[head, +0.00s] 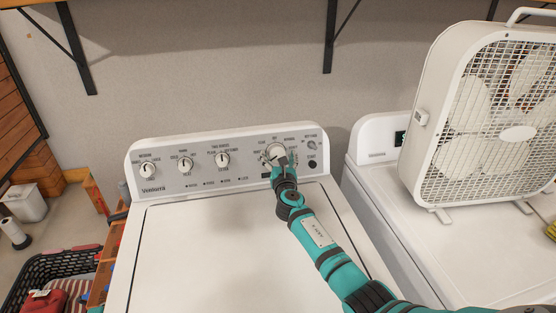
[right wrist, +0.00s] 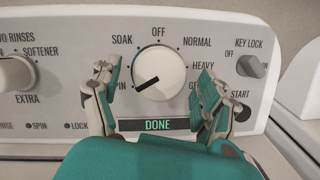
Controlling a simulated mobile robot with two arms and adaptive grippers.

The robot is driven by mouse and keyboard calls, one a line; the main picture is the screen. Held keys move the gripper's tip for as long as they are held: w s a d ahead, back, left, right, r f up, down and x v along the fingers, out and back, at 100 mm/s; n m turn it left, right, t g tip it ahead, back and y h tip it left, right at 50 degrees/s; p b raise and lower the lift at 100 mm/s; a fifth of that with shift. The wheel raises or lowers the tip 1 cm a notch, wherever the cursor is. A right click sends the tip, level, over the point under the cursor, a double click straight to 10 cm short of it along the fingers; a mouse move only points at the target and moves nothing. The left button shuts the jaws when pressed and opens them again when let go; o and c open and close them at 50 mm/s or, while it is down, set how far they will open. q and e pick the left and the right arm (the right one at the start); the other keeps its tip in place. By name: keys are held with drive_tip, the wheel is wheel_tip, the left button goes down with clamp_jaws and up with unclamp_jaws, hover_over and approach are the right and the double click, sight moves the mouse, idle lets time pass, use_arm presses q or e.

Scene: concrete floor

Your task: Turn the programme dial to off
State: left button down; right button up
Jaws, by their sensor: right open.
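The programme dial (right wrist: 159,72) is a large white round knob on the washer's control panel (head: 240,148). In the right wrist view its dark pointer line points to the lower left, near the SPIN label. The OFF label is straight above the dial. A small display (right wrist: 158,125) below it reads DONE. My right gripper (right wrist: 151,92) is open, with one finger on each side of the dial. The fingers appear apart from the knob. In the head view the right gripper (head: 282,162) partly covers the dial (head: 274,151). My left gripper is not in view.
Three smaller knobs sit left on the panel, including the rinse knob (head: 222,160). A key lock knob (right wrist: 251,66) and START button (right wrist: 241,112) are close right of the gripper. A box fan (head: 490,110) stands on the neighbouring machine. A black basket (head: 50,270) is lower left.

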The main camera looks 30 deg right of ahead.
drive_tip(key=c, duration=1.2)
